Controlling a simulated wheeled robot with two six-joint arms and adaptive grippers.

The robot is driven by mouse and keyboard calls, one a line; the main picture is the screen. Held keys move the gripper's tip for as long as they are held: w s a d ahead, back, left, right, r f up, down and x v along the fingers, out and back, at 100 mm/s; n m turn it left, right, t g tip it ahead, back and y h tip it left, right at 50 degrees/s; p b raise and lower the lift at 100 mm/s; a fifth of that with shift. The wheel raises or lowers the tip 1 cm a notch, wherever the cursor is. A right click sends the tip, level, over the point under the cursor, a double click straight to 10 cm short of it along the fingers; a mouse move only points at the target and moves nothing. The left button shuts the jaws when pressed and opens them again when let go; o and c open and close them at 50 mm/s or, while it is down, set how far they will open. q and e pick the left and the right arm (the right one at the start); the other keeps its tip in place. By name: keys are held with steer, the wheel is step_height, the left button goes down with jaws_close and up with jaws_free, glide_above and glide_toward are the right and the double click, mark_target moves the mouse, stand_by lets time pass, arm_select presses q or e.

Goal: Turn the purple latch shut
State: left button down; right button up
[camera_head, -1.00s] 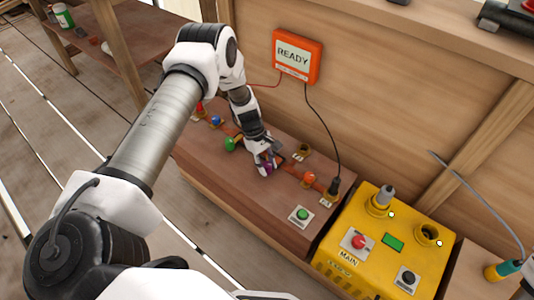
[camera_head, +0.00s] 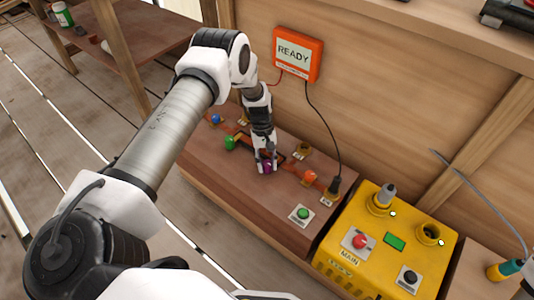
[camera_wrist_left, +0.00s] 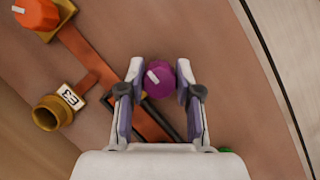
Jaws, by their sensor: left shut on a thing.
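The purple latch (camera_wrist_left: 160,80) is a round knob with a pale mark, set on the brown console (camera_head: 205,172). In the left wrist view it sits between the two fingertips of my left gripper (camera_wrist_left: 158,84). The pale mark points up and to the left in that view. In the head view my left gripper (camera_head: 265,166) reaches down onto the console, and the purple knob (camera_head: 266,168) shows a little between its fingers. The gripper is shut on the knob. My right gripper is not in view.
An orange knob (camera_wrist_left: 36,12) and a brass socket labelled E3 (camera_wrist_left: 52,112) are near the latch. A green knob (camera_head: 229,142) and a green button (camera_head: 303,213) are on the console. A yellow box (camera_head: 335,262) stands to the right. An orange READY sign (camera_head: 298,55) hangs behind.

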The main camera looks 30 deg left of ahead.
arm_select(q)
steer(key=shift+f, duration=0.1)
steer(key=c, duration=0.8)
jaws_free()
steer(key=shift+a, duration=0.1)
steer(key=v, duration=1.2)
steer(key=shift+s, duration=0.1)
